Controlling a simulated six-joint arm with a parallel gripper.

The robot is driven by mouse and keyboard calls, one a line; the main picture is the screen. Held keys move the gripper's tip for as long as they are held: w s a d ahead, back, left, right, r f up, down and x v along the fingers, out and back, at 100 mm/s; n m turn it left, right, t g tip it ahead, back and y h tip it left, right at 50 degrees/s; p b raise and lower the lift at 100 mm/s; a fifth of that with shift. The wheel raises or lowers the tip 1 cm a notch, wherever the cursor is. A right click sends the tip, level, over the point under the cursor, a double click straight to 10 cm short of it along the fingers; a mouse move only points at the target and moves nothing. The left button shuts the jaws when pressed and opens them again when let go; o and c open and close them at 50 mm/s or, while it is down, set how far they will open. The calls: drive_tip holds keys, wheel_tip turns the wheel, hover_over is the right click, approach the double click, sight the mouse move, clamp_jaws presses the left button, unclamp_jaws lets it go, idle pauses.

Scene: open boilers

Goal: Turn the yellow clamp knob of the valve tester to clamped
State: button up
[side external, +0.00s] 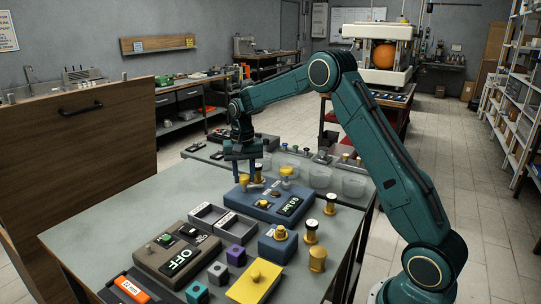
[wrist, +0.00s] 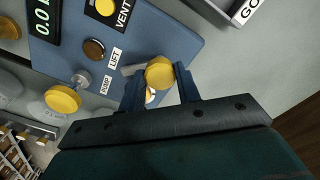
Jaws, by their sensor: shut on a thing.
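The valve tester is a blue box (side external: 266,206) on the table in the side view, with a dark display reading about 0.0 bar. It fills the upper left of the wrist view (wrist: 165,25). A round yellow knob (wrist: 159,73) sits at the tester's edge in the wrist view, between the two fingers of my gripper (wrist: 160,90). My gripper is shut on this knob, from above in the side view (side external: 246,172). A pale label beside the knob is mostly hidden, so I cannot read its setting.
Another yellow knob on a metal stem (wrist: 62,99) stands on the tester near my gripper.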

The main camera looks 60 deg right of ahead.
sight(244, 176)
drive_tip(key=n, duration=0.4)
drive_tip(key=shift+n, duration=0.4)
drive_tip(key=n, duration=0.4)
drive_tip(key=shift+n, duration=0.4)
drive_tip(key=o, duration=1)
drive_tip(key=shift+r, duration=0.1)
wheel_tip(244, 176, up, 14)
drive_tip(key=shift+f, duration=0.15)
